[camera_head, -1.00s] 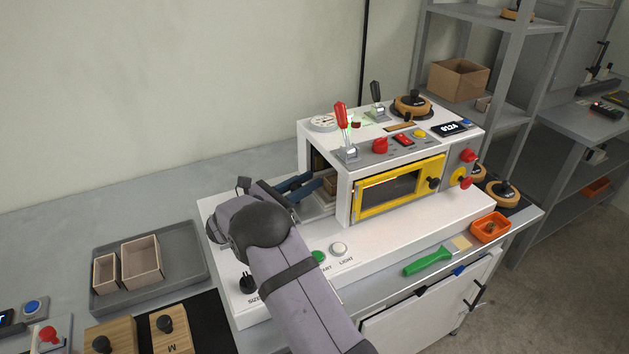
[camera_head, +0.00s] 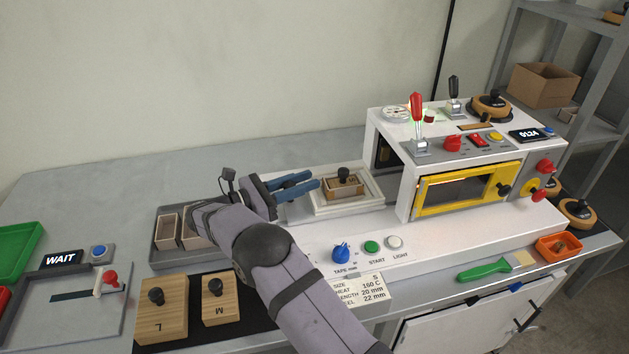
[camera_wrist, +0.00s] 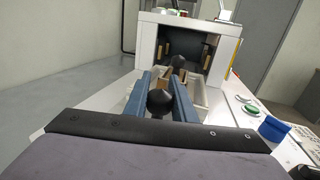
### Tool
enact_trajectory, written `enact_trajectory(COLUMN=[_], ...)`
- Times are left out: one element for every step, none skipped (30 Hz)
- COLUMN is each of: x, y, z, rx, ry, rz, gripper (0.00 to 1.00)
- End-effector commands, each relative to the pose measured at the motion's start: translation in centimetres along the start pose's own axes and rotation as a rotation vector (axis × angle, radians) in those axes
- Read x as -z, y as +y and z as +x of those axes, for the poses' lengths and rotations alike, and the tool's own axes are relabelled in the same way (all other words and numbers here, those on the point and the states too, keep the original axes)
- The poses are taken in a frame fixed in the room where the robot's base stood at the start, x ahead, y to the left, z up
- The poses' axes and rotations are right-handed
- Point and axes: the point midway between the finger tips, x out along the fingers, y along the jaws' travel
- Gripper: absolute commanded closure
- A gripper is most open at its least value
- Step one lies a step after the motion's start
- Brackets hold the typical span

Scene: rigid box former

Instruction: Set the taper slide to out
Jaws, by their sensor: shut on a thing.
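The taper slide (camera_head: 372,197) is a white tray that stands outside the machine, left of its opening. It carries a small open box (camera_head: 331,190) around a wooden block with a black knob on top. In the wrist view the slide (camera_wrist: 203,96) lies ahead, in front of the dark opening. My gripper (camera_head: 312,181) has its blue fingers at the slide's left end. In the wrist view my gripper (camera_wrist: 160,80) is shut on a black ball-shaped handle (camera_wrist: 160,103) between its fingers. How the handle joins the slide is hidden.
The white machine (camera_head: 389,185) with a yellow-framed window stands right of the slide. A blue knob (camera_head: 341,253) and a green button (camera_head: 371,247) sit in front. A grey tray (camera_head: 160,259) with boxes lies left, partly behind my arm. Wooden blocks (camera_head: 163,310) stand nearer.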

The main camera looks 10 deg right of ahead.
Motion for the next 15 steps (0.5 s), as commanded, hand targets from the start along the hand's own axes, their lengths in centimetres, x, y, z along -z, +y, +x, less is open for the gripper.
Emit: enact_trajectory(x=[0.08, 0.08, 0.07, 0.07, 0.07, 0.06, 0.06, 0.06, 0.06, 0.06, 0.06, 0.06, 0.05, 0.05, 0.04], y=[0.02, 0.02, 0.03, 0.03, 0.03, 0.03, 0.04, 0.04, 0.04, 0.04, 0.05, 0.05, 0.05, 0.05, 0.05], z=[-0.19, -0.23, -0.25, -0.26, -0.27, -0.27, -0.27, -0.28, -0.28, -0.29, -0.29, -0.30, -0.30, -0.29, -0.28], rx=[0.000, 0.000, -0.001, -0.001, -0.001, -0.001, -0.001, -0.001, -0.001, -0.001, -0.002, -0.002, -0.002, -0.002, -0.002], ry=[-0.001, -0.001, -0.001, 0.000, 0.000, 0.000, 0.000, 0.000, 0.000, 0.000, 0.000, 0.000, 0.000, 0.000, 0.000], rz=[-0.002, -0.002, -0.003, -0.003, -0.003, -0.003, -0.003, -0.003, -0.002, -0.002, -0.002, -0.002, -0.002, -0.002, -0.002], gripper=[1.00, 1.00, 1.00, 1.00, 1.00, 1.00, 1.00, 1.00, 1.00, 1.00, 1.00, 0.67, 0.60, 0.58, 0.58])
